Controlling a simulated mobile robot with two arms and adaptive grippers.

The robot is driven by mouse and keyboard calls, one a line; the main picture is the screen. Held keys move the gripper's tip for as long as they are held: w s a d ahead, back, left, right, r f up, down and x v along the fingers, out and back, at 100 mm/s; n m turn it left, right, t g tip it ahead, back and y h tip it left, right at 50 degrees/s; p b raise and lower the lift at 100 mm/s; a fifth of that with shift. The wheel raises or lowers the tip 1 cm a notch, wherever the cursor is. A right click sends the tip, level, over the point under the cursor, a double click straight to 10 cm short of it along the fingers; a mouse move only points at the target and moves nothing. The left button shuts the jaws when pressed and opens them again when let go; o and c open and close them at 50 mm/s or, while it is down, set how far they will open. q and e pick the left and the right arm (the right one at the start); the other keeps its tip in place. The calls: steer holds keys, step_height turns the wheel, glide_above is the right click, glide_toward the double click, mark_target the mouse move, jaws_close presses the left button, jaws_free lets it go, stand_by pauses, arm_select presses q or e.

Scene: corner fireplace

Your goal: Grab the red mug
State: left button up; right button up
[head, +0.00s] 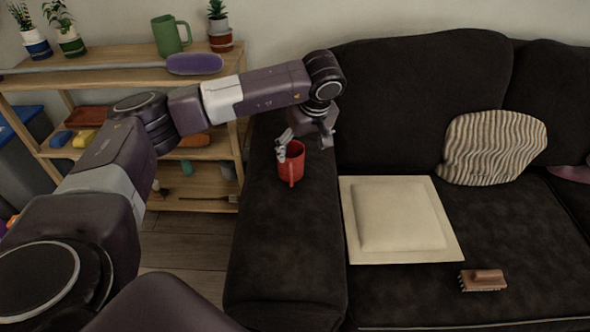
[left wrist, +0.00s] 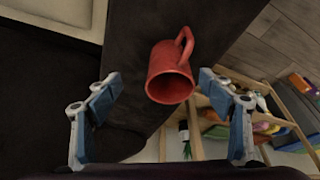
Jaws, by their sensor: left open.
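The red mug (head: 291,163) stands on the dark sofa's left armrest (head: 285,250), with its handle toward the front in the head view. My left gripper (head: 305,142) is right by the mug, at its back rim in the head view. In the left wrist view the mug (left wrist: 171,72) shows ahead between the two spread fingers of my left gripper (left wrist: 160,100), with nothing held between them. I cannot tell whether a finger touches the mug. My right gripper is in neither view.
A wooden shelf (head: 200,190) with a green mug (head: 170,35), potted plants and a purple object (head: 194,63) stands left of the sofa. A cream square cushion (head: 400,215), a brown brush (head: 483,280) and a striped pillow (head: 493,147) lie on the seat.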

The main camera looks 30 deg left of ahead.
mark_target(291, 160)
arm_select(q)
steer(key=shift+a+f, duration=0.3)
steer(key=shift+a, duration=0.4)
steer(key=shift+y, duration=0.3)
steer(key=x, duration=0.3)
steer(key=b+x, duration=0.1)
steer(key=x, duration=0.3)
steer(key=shift+s+a+f, duration=0.15)
steer(key=shift+a, duration=0.1)
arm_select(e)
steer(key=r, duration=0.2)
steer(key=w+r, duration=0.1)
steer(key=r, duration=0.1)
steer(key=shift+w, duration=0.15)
arm_select(q)
steer(key=c, duration=1.5)
